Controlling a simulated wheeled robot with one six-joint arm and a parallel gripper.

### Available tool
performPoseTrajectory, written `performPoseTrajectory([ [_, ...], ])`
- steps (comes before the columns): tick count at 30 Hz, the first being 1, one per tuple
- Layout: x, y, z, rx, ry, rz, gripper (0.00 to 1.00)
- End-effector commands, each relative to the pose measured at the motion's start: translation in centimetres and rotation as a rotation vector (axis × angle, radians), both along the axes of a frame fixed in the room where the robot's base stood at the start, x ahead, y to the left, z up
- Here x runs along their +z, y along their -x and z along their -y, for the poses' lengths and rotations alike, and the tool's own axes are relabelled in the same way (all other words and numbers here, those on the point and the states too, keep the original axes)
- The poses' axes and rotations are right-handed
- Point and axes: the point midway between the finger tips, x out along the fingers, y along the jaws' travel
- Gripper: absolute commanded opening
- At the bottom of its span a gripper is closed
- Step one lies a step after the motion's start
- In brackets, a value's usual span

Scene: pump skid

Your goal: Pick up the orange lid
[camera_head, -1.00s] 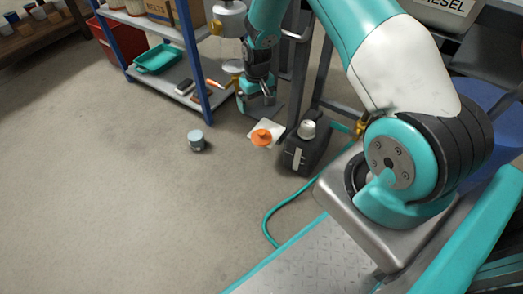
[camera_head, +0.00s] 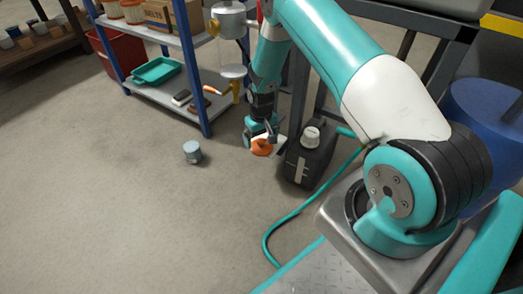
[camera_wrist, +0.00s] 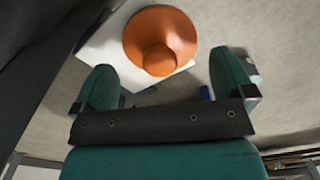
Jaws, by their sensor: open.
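The orange lid (camera_head: 262,147) is low near the floor, beside the black jug, in the head view. In the wrist view the orange lid (camera_wrist: 160,40) is round with a raised knob and lies on a white sheet (camera_wrist: 100,45). My gripper (camera_head: 262,135) is close above the lid and partly hides it and the sheet. In the wrist view my gripper (camera_wrist: 168,85) has its two teal fingers wide apart, with nothing between the tips. The lid appears just beyond the fingertips, roughly centred between them. Whether a finger touches the lid cannot be told.
A black jug (camera_head: 308,160) with a white cap stands right beside the lid. A teal hose (camera_head: 290,215) runs along the floor. A grey can (camera_head: 192,151) stands to the left. A blue-posted shelf (camera_head: 196,85) is behind.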

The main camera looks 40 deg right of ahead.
Motion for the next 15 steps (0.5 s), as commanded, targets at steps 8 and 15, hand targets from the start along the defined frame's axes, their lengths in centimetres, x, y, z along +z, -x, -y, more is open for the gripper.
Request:
performPoseTrajectory([
  [8,-3.3,0.0,0.0,0.000,0.000,0.000,1.00],
  [15,-3.1,0.0,0.0,0.000,0.000,0.000,0.79],
])
